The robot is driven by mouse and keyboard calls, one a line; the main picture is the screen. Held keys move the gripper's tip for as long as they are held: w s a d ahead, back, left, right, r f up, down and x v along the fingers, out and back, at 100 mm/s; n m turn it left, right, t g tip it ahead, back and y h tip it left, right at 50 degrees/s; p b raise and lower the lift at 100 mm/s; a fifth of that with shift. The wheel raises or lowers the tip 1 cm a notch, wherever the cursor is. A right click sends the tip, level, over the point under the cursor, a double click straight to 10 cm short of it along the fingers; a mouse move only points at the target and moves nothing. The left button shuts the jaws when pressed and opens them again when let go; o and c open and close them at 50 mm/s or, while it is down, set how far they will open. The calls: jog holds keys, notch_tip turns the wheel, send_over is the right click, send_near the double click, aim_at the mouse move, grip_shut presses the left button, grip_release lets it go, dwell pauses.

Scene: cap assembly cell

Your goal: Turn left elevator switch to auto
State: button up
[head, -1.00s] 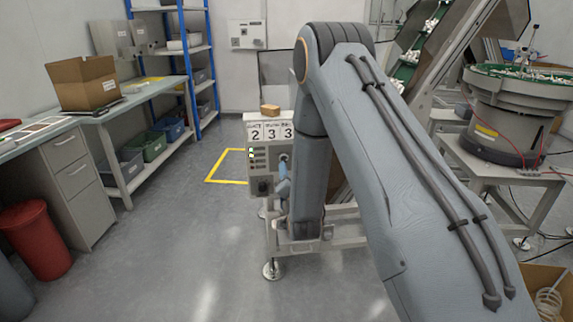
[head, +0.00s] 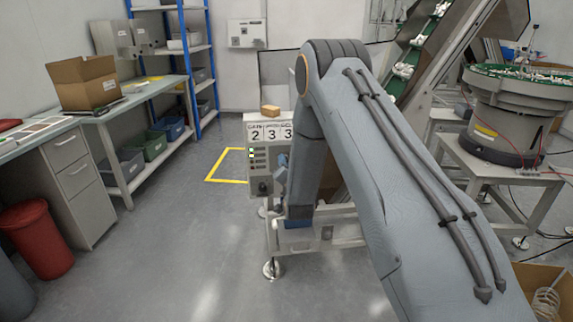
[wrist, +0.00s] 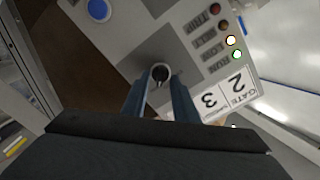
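The control panel (head: 258,160) is a grey box with the number cards 2, 3, 3 along its top. In the wrist view the panel (wrist: 190,45) appears tilted and turned over. A dark round switch knob with a pale ring (wrist: 160,72) sits on a grey patch there. My gripper (wrist: 160,86) points at this knob, its two blue fingers apart on either side of it; contact is not clear. In the head view my gripper (head: 281,168) is small in front of the panel, partly hidden by my arm. The switch's label and setting cannot be read.
A blue button (wrist: 98,10) is at upper left. A small cardboard box (head: 270,111) rests on the panel top.

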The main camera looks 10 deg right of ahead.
jog(key=c, duration=0.5)
jog(key=shift+c, duration=0.2)
jog(key=shift+n, duration=0.4)
jog(key=shift+a+n+b, duration=0.2)
jog(key=shift+n+b, duration=0.8)
jog(key=shift+n, duration=3)
jog(key=o, duration=1)
